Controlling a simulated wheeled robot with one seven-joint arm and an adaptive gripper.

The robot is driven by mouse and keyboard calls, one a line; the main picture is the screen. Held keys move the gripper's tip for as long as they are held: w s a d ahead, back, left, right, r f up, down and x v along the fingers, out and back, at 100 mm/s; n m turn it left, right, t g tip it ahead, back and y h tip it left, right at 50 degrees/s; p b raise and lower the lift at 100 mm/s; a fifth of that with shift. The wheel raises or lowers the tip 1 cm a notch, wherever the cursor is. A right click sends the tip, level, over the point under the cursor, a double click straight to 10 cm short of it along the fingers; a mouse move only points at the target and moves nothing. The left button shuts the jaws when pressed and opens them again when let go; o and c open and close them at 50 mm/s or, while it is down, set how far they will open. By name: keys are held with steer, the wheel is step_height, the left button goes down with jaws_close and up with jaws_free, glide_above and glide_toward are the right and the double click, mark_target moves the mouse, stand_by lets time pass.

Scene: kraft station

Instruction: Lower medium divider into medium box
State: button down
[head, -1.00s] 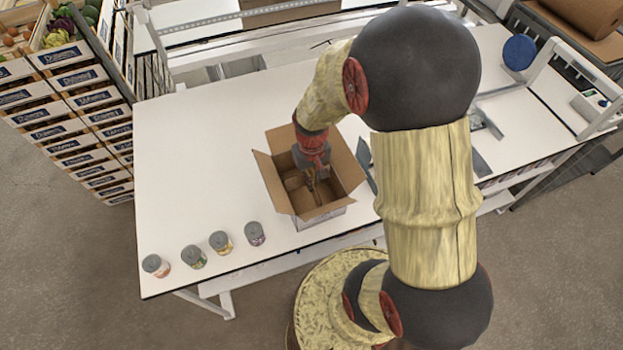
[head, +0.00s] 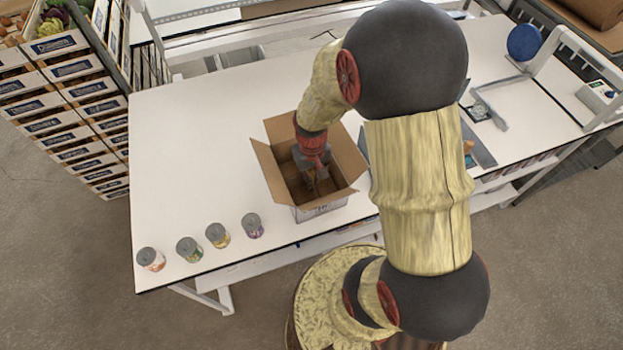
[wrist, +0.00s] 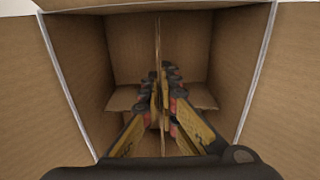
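The medium box (head: 320,210) is an open cardboard carton on the white table, its flaps folded outward. My gripper (head: 311,185) reaches down inside it. In the wrist view my gripper (wrist: 160,95) has its fingers close together on either side of a thin upright cardboard sheet, the medium divider (wrist: 157,40). The divider stands edge-on near the middle of the box (wrist: 90,60), with lower side panels (wrist: 200,95) spreading left and right. Its bottom edge is hidden, so I cannot tell whether it touches the floor of the box.
Several cans (head: 218,235) stand in a row at the table's front left. A round blue object (head: 524,42) and a grey metal frame (head: 500,110) are at the right. Stacked crates (head: 75,110) stand left of the table. The white table (head: 195,130) is clear left of the box.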

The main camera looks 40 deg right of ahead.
steer(key=c, duration=2.4)
jaws_free()
steer(key=o, duration=0.4)
steer(key=shift+c, duration=0.2)
steer(key=shift+o, duration=0.4)
steer(key=shift+r, duration=0.1)
step_height(320, 180, up, 14)
steer(key=p, duration=1)
